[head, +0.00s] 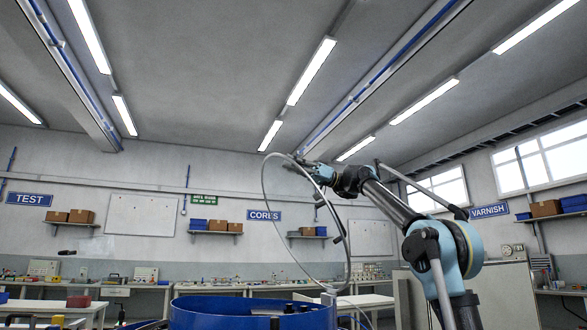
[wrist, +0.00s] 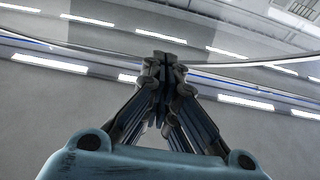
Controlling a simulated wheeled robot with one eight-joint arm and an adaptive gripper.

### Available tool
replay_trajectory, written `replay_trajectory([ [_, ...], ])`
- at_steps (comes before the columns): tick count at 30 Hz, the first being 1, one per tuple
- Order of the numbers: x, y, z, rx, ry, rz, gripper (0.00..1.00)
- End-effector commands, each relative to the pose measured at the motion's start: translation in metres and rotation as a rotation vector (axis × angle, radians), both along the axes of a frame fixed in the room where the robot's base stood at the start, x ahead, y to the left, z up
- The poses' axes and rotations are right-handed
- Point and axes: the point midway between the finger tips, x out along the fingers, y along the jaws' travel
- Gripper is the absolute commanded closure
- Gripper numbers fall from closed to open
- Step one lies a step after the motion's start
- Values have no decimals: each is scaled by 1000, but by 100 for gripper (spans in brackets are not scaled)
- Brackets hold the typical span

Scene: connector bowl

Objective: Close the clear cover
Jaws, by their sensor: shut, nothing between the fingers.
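The clear cover (head: 264,200) stands open and steeply raised above the blue bowl (head: 230,312) in the head view. Its grey rim shows as a large hoop, and I see the wall through it. My gripper (head: 292,163) is high up at the top of the hoop. In the wrist view my gripper (wrist: 160,62) is shut and empty. The cover's rim (wrist: 90,47) crosses there as a curved band near the fingertips. I cannot tell whether the fingers touch it. The bowl's inside is mostly hidden; dark items (head: 290,308) show at its rim.
Workbenches (head: 125,284) with small equipment line the back wall. A white table (head: 365,300) stands behind the bowl at right. Shelves with boxes (head: 215,226) hang on the wall. The air around the raised cover looks free. The wrist view faces the ceiling lights (wrist: 245,103).

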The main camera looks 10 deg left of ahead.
Motion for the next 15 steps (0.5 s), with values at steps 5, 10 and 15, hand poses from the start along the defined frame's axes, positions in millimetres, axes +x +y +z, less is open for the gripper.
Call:
replay_trajectory([
  [5,-8,13,-6,-24,-16,2,100],
  [10,-25,40,-22,-86,-53,4,100],
  [15,-51,80,-51,-179,-112,7,100],
])
